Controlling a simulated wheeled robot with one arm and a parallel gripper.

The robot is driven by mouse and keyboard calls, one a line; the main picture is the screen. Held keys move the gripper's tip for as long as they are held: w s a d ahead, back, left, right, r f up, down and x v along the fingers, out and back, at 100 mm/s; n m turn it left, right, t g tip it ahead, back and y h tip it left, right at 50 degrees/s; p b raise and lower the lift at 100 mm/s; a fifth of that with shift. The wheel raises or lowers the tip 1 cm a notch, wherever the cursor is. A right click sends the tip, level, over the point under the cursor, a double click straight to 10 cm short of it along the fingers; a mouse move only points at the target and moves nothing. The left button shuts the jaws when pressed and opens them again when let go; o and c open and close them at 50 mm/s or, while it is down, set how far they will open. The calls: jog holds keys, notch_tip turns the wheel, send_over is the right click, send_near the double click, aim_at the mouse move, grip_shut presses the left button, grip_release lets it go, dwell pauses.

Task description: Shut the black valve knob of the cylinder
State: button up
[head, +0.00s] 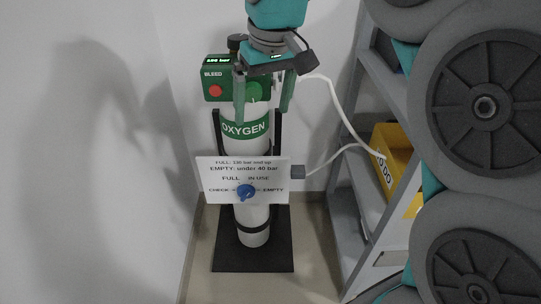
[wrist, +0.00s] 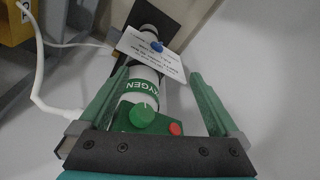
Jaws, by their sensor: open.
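The oxygen cylinder (head: 248,150) stands upright in the corner, white with a green OXYGEN band. On its top sits a green block (head: 213,77) with a small display, a red BLEED button (head: 215,91) and a green knob (head: 255,92). The black valve knob (head: 237,42) shows at the top of the block, just left of my wrist. My gripper (head: 264,108) is open, pointing down in front of the block. In the wrist view, my fingers (wrist: 158,80) are apart on either side of the cylinder, with nothing held. The black knob cannot be made out there.
A white sign (head: 270,170) with a blue pointer knob (head: 246,192) hangs on the cylinder. A white hose (head: 333,95) runs right to a grey shelf (head: 375,185) with a yellow bin (head: 393,150). A wall is close behind; floor is open at the front.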

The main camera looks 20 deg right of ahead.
jog(key=s+f+n+h, duration=0.1)
jog(key=s+f, duration=0.4)
jog(key=f, duration=0.1)
jog(key=shift+s+a+g+b, duration=0.3)
jog(key=shift+s+a, duration=0.05)
jog(key=shift+a, duration=0.05)
jog(key=shift+f, duration=0.1)
